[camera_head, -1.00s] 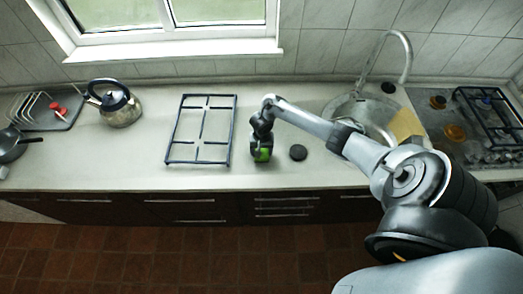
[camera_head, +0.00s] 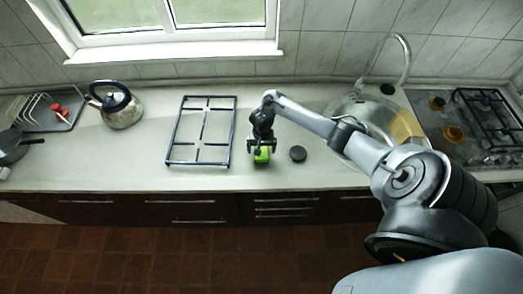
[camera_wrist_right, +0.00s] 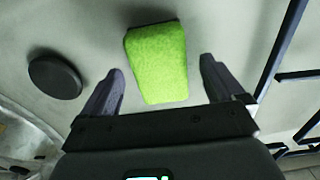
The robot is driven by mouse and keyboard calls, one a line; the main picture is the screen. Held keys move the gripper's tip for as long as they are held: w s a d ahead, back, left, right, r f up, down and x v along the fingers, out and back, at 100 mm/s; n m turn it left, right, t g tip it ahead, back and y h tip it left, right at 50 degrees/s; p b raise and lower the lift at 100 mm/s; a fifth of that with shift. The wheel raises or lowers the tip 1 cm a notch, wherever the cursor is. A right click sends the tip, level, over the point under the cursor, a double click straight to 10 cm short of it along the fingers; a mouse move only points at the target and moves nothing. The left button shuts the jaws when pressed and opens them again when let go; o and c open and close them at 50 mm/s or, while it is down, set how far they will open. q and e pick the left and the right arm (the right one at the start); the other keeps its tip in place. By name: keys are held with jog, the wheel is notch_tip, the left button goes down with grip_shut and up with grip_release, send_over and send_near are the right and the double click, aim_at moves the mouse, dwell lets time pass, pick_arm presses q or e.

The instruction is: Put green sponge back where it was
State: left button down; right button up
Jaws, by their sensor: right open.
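The green sponge (camera_head: 262,155) lies on the pale counter, between the dark pan grate and a small black disc. In the right wrist view the sponge (camera_wrist_right: 158,62) sits just beyond and between the fingertips, with space on both sides. My right gripper (camera_head: 262,148) is open and close to the sponge; its spread fingers also show in the right wrist view (camera_wrist_right: 160,80). Neither finger visibly touches the sponge. My left gripper is not in view.
The pan grate (camera_head: 171,150) is left of the sponge, and the black disc (camera_head: 298,153) is right of it. A kettle (camera_head: 122,108) and a dish rack (camera_head: 62,122) stand farther left. The sink (camera_head: 350,107) and hob (camera_head: 470,150) are at right. The counter between kettle and grate is clear.

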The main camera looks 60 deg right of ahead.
notch_tip(320, 180, up, 8)
jog(key=p, duration=0.3)
jog(key=shift+r, duration=0.1)
jog(key=s+a+n+t+p, duration=0.1)
jog(key=a+n+t, duration=0.3)
jog(key=a+n, duration=1.2)
jog(key=s+a+r+m, duration=0.2)
jog(key=s+a+r, duration=1)
jog(key=s, duration=0.2)
jog(key=shift+r, duration=0.15)
